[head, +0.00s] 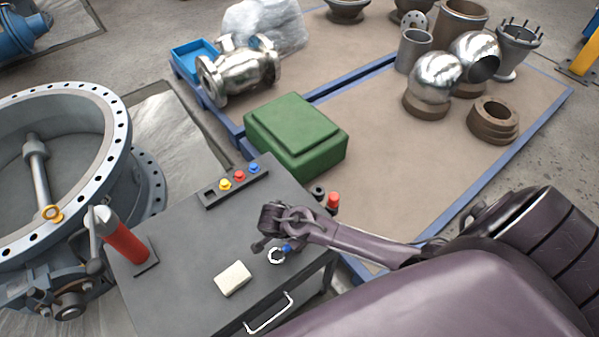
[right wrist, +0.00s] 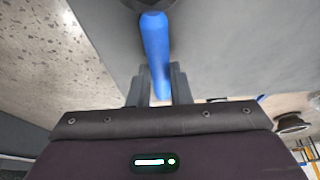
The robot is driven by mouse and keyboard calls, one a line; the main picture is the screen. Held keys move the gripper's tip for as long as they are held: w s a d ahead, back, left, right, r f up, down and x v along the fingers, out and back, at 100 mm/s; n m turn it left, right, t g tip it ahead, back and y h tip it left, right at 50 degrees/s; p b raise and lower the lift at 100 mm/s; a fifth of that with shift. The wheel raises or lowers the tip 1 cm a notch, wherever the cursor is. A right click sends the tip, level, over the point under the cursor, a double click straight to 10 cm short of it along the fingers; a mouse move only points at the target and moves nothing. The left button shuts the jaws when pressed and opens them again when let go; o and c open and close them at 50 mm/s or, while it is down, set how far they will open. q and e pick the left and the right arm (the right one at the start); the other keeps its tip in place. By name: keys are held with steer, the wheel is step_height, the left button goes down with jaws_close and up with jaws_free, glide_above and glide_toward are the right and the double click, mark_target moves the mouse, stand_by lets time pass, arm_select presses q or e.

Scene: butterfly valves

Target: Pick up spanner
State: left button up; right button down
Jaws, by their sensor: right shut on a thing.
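The spanner has a pale ring end (head: 276,256) and a blue handle (head: 287,248). It is over the right part of the dark grey work table (head: 190,285). My right gripper (head: 272,243) is at the handle. In the right wrist view the blue handle (right wrist: 156,50) runs between the two fingers of my right gripper (right wrist: 160,82), which are shut on it. I cannot tell whether the spanner touches the table top. My own gripper hides part of the handle in the head view. My left gripper is not in view.
A cream block (head: 233,279), a red cylinder (head: 125,243) and a dark holder with coloured knobs (head: 234,186) are on the table. A green box (head: 296,135) stands behind it. A large valve (head: 60,165) is at the left. Metal parts stand on the brown platform (head: 400,150).

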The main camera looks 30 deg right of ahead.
step_height(320, 180, up, 17)
steer(key=c, duration=1.8)
jaws_free()
steer(key=shift+r, duration=0.1)
jaws_close()
